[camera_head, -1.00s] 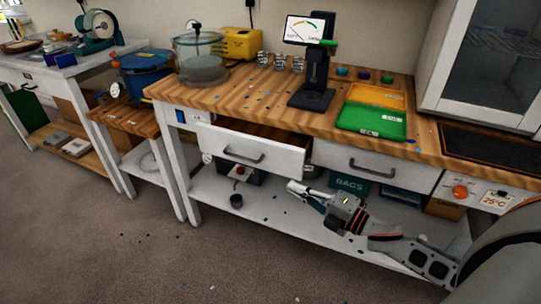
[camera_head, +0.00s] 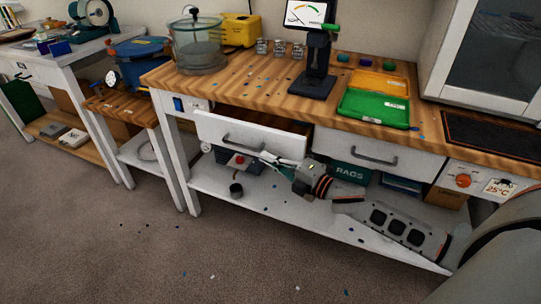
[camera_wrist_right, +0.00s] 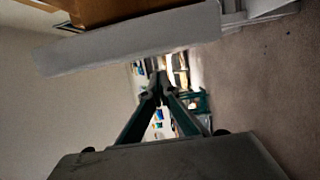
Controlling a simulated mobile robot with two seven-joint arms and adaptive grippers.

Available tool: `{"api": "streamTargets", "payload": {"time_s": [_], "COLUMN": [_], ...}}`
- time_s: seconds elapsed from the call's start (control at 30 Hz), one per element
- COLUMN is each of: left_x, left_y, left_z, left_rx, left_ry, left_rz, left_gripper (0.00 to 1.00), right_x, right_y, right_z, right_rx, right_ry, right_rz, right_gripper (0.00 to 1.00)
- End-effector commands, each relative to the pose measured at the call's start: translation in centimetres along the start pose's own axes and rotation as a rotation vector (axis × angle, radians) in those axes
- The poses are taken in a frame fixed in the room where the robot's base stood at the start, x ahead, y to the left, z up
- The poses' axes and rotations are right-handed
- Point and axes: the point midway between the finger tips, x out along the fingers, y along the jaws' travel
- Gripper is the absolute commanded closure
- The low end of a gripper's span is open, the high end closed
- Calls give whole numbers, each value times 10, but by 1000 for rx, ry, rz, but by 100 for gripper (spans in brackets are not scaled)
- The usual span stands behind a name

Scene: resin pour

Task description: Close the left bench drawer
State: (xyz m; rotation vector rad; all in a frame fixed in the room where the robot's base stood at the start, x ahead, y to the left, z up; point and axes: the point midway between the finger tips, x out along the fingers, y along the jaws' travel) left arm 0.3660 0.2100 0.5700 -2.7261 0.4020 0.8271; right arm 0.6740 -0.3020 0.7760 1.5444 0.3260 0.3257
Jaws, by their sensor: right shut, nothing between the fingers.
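The left bench drawer (camera_head: 222,128) is pulled out from under the wooden worktop, and its dark inside shows behind the white front. A bar handle (camera_head: 243,143) is on its front. My right gripper (camera_head: 265,157) is at the lower edge of this drawer front, right of the handle's middle. Its fingers are together and empty. In the right wrist view the closed fingertips (camera_wrist_right: 157,80) show below a white panel (camera_wrist_right: 140,42), which looks like the drawer. I cannot tell whether they touch it. My left gripper is not in view.
The right bench drawer (camera_head: 340,150) is shut. The worktop carries a green tray (camera_head: 372,108), a gauge stand and a clear pot (camera_head: 200,48). Floor in front is clear apart from small scraps.

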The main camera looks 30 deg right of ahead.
Motion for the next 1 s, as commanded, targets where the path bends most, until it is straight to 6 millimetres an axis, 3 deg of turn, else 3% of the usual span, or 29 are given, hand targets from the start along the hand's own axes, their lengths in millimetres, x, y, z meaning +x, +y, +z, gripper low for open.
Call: {"api": "streamTargets", "payload": {"time_s": [0.2, 0.63, 0.9, 1.0], "left_x": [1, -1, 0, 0], "left_y": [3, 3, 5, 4], "left_z": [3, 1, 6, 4], "left_rx": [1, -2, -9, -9], "left_ry": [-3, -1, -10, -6], "left_rz": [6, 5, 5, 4], "left_gripper": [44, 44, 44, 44], "right_x": [4, 5, 13, 13], "right_y": [-2, -1, -2, -1], "right_z": [17, 21, 53, 53], "right_rx": [1, 1, -1, 1], "right_ry": [2, 2, 1, 2], "right_rz": [-1, 0, -2, -1], "right_gripper": [100, 100, 100, 100]}}
